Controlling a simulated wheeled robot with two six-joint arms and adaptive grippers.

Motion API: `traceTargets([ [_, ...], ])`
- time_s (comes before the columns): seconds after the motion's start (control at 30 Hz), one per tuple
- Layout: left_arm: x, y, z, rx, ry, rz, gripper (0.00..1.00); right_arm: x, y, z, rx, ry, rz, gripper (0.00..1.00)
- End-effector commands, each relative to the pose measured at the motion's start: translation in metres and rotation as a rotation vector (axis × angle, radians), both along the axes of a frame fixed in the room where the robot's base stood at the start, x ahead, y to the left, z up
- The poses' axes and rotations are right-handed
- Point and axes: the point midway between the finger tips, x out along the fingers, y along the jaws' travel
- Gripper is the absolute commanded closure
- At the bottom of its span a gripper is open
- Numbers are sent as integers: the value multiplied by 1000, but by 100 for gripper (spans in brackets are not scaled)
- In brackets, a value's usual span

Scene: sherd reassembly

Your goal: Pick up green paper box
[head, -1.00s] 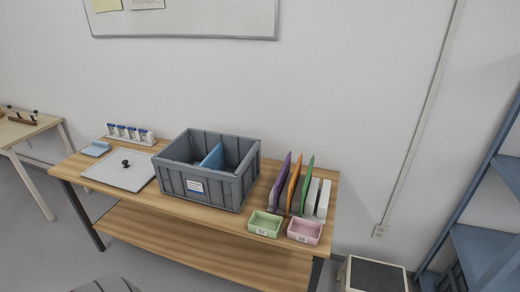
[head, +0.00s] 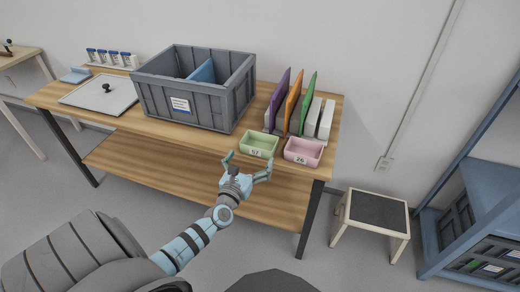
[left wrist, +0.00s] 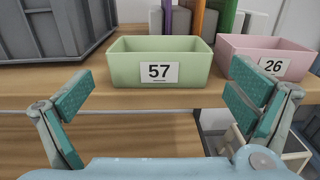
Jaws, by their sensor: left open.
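The green paper box (head: 260,143) is a small open-topped tray labelled 57, at the front edge of the wooden table. It also shows in the left wrist view (left wrist: 160,60), upright and straight ahead. My left gripper (head: 247,170) is open and empty just in front of the box. In the left wrist view its fingers (left wrist: 163,105) stand apart on either side, nearer than the box and apart from it. My right gripper is not in view.
A pink box (head: 304,151) labelled 26 stands close to the right of the green one. A grey crate (head: 190,90) is behind left, and upright coloured folders (head: 292,100) are behind. A lower shelf (head: 180,178) lies under the tabletop. A stool (head: 372,212) stands right.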

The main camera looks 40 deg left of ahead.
Motion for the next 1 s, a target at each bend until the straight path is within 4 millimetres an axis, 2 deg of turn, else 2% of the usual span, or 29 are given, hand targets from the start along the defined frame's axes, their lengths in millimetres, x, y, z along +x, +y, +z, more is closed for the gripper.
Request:
traceTargets([
  [0.13, 18, 6, 0, 1, 1, 0, 0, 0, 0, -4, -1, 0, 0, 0],
  [0.27, 41, 14, 9, 2, 1, -1, 0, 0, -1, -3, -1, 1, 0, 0],
  [0.4, 62, 20, 7, 2, 3, -2, 0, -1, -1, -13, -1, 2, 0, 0],
  [0.6, 64, 21, 8, 3, 4, -2, 0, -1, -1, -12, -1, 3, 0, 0],
  [0.63, 64, 21, 8, 3, 4, -2, 2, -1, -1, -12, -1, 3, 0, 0],
  [0.8, 64, 21, 8, 3, 4, -3, 26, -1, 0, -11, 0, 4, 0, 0],
  [1.0, 64, 21, 8, 3, 4, -3, 27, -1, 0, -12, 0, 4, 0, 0],
])
